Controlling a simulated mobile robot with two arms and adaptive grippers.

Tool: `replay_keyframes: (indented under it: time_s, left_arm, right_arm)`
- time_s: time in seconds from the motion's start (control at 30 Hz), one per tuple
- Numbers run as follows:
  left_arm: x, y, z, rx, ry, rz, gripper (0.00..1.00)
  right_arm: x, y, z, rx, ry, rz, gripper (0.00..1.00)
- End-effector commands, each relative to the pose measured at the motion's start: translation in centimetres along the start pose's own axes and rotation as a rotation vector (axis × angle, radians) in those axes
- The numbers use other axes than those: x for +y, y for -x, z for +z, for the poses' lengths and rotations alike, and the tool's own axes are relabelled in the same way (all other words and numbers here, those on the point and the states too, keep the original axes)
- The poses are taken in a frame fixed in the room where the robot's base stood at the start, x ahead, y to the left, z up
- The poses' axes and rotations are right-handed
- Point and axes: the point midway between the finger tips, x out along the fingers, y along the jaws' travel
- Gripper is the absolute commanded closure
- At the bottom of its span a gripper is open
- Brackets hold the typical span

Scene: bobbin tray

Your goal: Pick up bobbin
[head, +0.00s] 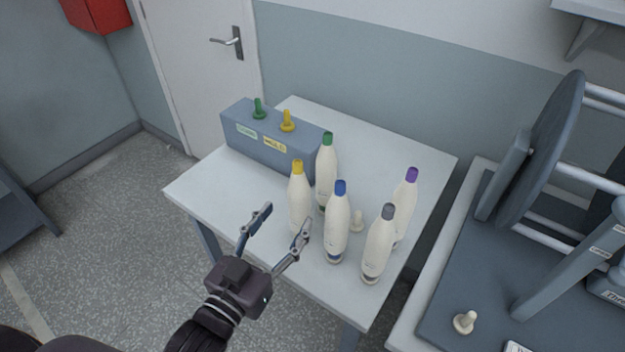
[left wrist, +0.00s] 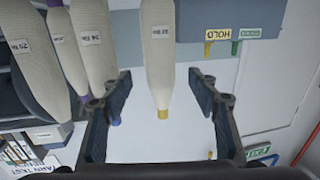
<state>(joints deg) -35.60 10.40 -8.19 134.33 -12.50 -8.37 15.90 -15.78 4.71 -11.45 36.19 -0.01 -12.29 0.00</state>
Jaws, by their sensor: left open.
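Several tall cream bobbins stand upright on the white table (head: 392,139), each with a coloured tip. They are the yellow-tipped bobbin (head: 298,200), green-tipped bobbin (head: 327,165), blue-tipped bobbin (head: 337,225), grey-tipped bobbin (head: 378,248) and purple-tipped bobbin (head: 405,205). My left gripper (head: 284,220) is open at the table's near left edge, just in front of the yellow-tipped bobbin. In the left wrist view, which looks upside down, the yellow-tipped bobbin (left wrist: 158,55) lies between the spread fingers (left wrist: 160,98) with space on both sides. My right gripper is not in view.
A grey-blue box (head: 265,145) with a green peg (head: 258,108), a yellow peg (head: 287,121) and labels stands at the back left. A small bare peg (head: 357,220) stands among the bobbins. A machine (head: 545,160) stands at right. The table's back right is clear.

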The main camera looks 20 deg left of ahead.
Motion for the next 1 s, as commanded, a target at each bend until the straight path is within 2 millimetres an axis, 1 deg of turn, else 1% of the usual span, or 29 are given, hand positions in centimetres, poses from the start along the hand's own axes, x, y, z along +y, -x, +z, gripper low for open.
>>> replay_keyframes:
  time_s: [0.03,0.07,0.13,0.17,0.33,0.4,0.47,0.57,0.7,0.8,0.9,1.0]
  left_arm:
    - [0.0,-0.1,-0.6,0.007,0.0,0.001,0.45]
    - [0.0,-0.2,-0.7,0.009,0.0,0.001,0.45]
    - [0.0,-0.8,-0.8,0.011,0.001,0.001,0.45]
    - [0.0,-1.1,-0.8,0.011,0.001,0.0,0.45]
    - [0.0,-2.7,-0.8,0.011,0.001,0.0,0.45]
    - [0.0,-3.4,-0.7,0.01,0.002,0.0,0.45]
    - [0.0,-4.2,-0.7,0.01,0.001,0.001,0.45]
    - [0.0,-5.7,-0.5,0.009,0.0,0.001,0.45]
    - [0.0,-7.2,-0.3,0.009,0.001,0.001,0.45]
    - [0.0,-7.7,-0.2,0.009,0.002,0.001,0.45]
    - [0.0,-7.7,-0.1,0.008,0.002,0.001,0.45]
    - [0.0,-7.7,-0.1,0.008,0.002,0.001,0.45]
  right_arm:
    - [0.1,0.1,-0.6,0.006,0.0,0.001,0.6]
    - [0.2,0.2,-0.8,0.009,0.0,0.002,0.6]
    - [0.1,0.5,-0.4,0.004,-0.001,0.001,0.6]
    - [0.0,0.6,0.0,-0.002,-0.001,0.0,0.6]
    - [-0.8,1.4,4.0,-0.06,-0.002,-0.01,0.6]
    - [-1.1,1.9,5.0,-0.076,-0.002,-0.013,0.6]
    - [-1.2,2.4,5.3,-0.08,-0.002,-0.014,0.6]
    - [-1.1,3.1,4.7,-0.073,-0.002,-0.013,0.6]
    - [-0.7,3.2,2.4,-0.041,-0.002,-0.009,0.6]
    - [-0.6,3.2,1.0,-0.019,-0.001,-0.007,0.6]
    - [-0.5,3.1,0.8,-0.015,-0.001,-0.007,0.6]
    - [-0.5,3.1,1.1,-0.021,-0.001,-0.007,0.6]
